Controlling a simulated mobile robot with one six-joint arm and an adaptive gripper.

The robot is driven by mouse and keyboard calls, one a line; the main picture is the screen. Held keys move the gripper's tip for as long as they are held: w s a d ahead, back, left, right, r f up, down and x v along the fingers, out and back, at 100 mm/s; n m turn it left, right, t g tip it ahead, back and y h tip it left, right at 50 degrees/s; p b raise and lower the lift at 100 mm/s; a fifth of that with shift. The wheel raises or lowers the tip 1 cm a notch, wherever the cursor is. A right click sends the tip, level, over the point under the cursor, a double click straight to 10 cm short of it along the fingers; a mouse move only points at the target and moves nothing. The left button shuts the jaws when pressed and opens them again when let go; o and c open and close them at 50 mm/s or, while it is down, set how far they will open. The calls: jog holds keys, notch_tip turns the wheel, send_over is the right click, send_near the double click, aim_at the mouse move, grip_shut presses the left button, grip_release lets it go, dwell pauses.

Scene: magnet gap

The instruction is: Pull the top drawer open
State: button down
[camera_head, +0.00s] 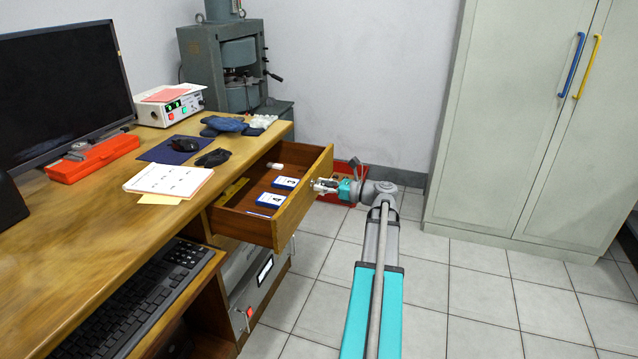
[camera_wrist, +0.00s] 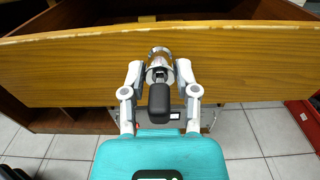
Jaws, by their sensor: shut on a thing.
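The wooden top drawer (camera_head: 301,205) of the desk stands well open in the head view, with small items lying inside. Its front panel (camera_wrist: 60,72) fills much of the wrist view. My gripper (camera_head: 317,186) is at the middle of the drawer front. In the wrist view my gripper (camera_wrist: 159,75) is shut on the round metal knob (camera_wrist: 159,54) of the drawer. The fingers partly hide the knob.
In the drawer lie two blue-and-white boxes (camera_head: 286,183) and a small white cylinder (camera_head: 275,166). A red bin (camera_head: 350,171) stands on the floor behind the gripper. The tiled floor (camera_head: 470,300) at right is clear. A cabinet (camera_head: 520,130) stands at the back right.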

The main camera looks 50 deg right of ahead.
jog(key=v, duration=0.6)
jog(key=shift+d, duration=0.25)
dwell(0.3)
dwell(0.4)
jog(key=shift+v, duration=2.7)
jog(key=shift+r, duration=0.1)
jog(key=c, duration=0.6)
grip_release()
jog(key=o, duration=0.3)
jog(key=shift+a, duration=0.15)
jog(key=shift+s, duration=0.15)
